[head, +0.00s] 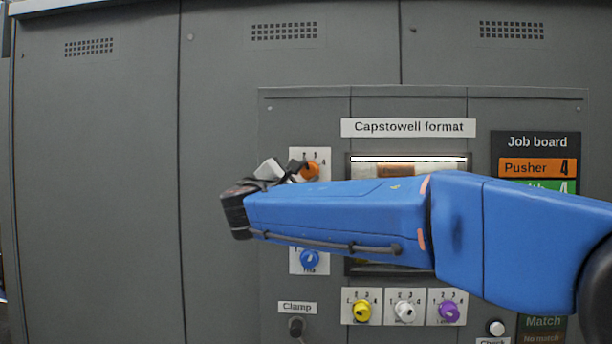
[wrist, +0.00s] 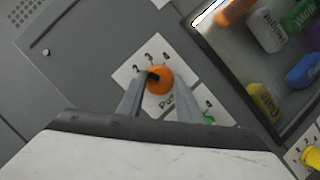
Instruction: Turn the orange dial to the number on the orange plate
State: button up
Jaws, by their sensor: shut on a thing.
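The orange dial (wrist: 161,84) sits on a white plate (wrist: 122,74) with numbers around its upper side. In the head view the dial (head: 310,171) is partly covered by my gripper. My gripper (wrist: 161,76) has one finger on each side of the dial and is shut on it. A dark mark on the dial points left in the wrist view, roughly toward the low numbers; the left finger hides part of that side, so the exact number cannot be told. The orange plate (head: 538,168) on the job board reads "Pusher 4".
A green dial (wrist: 209,119) is close below the orange one, partly hidden. Blue (head: 310,260), yellow (head: 362,311), white (head: 404,311) and purple (head: 449,311) dials sit lower. A framed window (wrist: 215,65) is right of the dial. My arm covers much of the panel.

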jog(key=m+g, duration=0.1)
jog(key=m, duration=0.4)
jog(key=shift+a+r+g, duration=0.1)
jog(key=shift+g, duration=0.3)
jog(key=m+g, duration=0.1)
jog(key=m, duration=0.2)
jog(key=shift+r+m+g, duration=0.15)
jog(key=shift+m+g, duration=0.15)
jog(key=m+y, duration=0.1)
jog(key=m, duration=0.1)
jog(key=shift+r+m+g, duration=0.1)
jog(key=shift+m+g, duration=0.3)
jog(key=shift+r+m+g+y, duration=0.1)
jog(key=shift+m+g+y, duration=0.45)
jog(key=shift+m, duration=0.85)
jog(key=shift+y, duration=0.25)
jog(key=o, duration=1)
jog(key=shift+o, duration=0.2)
